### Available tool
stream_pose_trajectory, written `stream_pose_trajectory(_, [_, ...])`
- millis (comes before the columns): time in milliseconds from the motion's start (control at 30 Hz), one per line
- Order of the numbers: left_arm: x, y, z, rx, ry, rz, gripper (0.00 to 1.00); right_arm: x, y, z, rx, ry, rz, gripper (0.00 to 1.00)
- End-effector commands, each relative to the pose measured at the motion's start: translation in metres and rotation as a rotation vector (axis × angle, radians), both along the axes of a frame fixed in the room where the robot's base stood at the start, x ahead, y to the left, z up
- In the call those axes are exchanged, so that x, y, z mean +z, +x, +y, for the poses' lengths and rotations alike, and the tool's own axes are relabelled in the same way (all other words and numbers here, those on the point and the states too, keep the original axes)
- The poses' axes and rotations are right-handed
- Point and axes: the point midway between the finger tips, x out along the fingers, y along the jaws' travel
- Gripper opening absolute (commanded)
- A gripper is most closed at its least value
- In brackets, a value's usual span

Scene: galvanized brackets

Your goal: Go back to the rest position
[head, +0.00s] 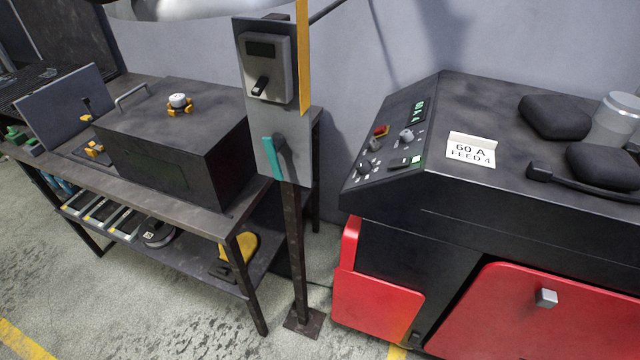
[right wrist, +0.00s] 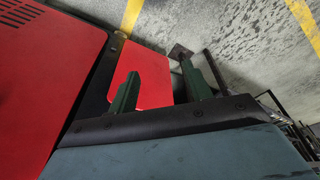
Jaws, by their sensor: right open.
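My right gripper (right wrist: 159,69) shows in the right wrist view, its two green fingers spread wide apart with nothing between them. Beyond the fingers are a small red panel and the concrete floor. Neither gripper shows in the head view. A black and red machine (head: 470,215) stands at the right of the head view, and its red panel (right wrist: 148,88) also shows in the right wrist view. No galvanized bracket can be made out.
A metal workbench (head: 185,205) at left carries a black box (head: 170,145). A post (head: 296,260) with a switch box (head: 267,68) and teal lever (head: 273,157) stands between bench and machine. Black pads (head: 556,117) lie on the machine. Floor shows at lower left.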

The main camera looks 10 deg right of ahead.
Motion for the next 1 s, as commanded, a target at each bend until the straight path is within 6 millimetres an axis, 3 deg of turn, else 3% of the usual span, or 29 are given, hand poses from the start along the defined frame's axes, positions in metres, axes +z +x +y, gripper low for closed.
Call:
stream_pose_trajectory(33, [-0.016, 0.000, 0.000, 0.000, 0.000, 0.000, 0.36, -0.039, -0.011, -0.001, 0.002, -0.003, 0.020, 0.49])
stream_pose_trajectory(200, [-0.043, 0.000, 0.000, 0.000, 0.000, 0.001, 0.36, -0.130, -0.049, -0.007, 0.010, -0.007, 0.053, 0.49])
stream_pose_trajectory(400, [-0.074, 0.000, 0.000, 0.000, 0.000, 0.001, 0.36, -0.216, -0.108, -0.017, 0.018, -0.012, 0.092, 0.49])
stream_pose_trajectory(500, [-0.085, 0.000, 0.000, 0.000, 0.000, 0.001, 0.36, -0.244, -0.136, -0.023, 0.022, -0.015, 0.106, 0.49])
stream_pose_trajectory(700, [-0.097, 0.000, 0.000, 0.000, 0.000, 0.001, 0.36, -0.270, -0.169, -0.030, 0.027, -0.018, 0.120, 0.49])
stream_pose_trajectory(1000, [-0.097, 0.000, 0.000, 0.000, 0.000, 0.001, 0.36, -0.272, -0.175, -0.031, 0.028, -0.018, 0.122, 0.49])
